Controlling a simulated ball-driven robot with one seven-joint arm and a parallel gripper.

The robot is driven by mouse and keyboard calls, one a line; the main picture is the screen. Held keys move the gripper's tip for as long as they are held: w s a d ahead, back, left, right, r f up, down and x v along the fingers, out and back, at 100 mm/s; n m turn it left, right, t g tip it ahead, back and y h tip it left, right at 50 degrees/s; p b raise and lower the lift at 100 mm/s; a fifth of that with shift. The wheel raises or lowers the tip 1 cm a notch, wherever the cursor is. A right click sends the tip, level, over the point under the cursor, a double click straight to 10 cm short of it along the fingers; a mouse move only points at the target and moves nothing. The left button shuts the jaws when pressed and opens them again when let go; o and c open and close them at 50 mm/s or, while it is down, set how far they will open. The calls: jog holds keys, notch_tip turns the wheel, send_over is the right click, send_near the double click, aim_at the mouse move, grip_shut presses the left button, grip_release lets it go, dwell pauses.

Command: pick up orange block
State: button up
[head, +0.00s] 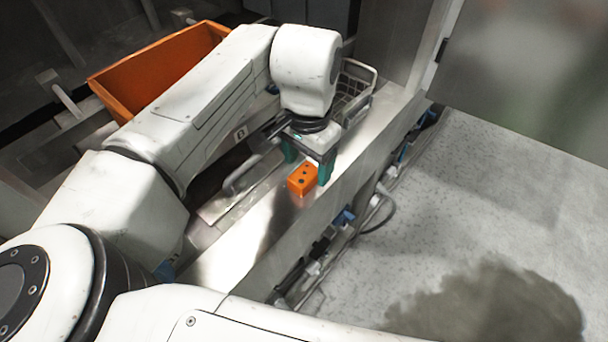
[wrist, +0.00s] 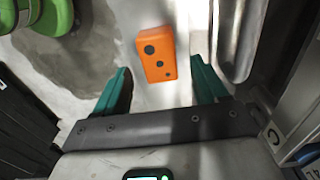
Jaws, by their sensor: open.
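The orange block (head: 302,179), with dark round spots on its face, rests on the metal ledge. It also shows in the wrist view (wrist: 157,54), ahead of the fingers and roughly between their lines. My gripper (head: 308,172) is open, with green fingers, and hangs over the ledge right by the block. In the wrist view the two green fingertips (wrist: 160,80) stand apart, one on each side, with nothing held between them. I cannot tell how much height is left between the fingertips and the ledge.
A metal ledge (head: 262,225) runs along the machine, with a curved metal handle (head: 240,176) beside the block. A wire basket (head: 355,92) stands behind my gripper. An orange bin (head: 130,80) is at the upper left. Hoses and fittings line the ledge's lower side; the floor (head: 480,200) at right is clear.

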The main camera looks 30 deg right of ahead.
jog(key=shift+f, duration=1.45)
jog(key=shift+c, duration=0.2)
jog(key=c, duration=1)
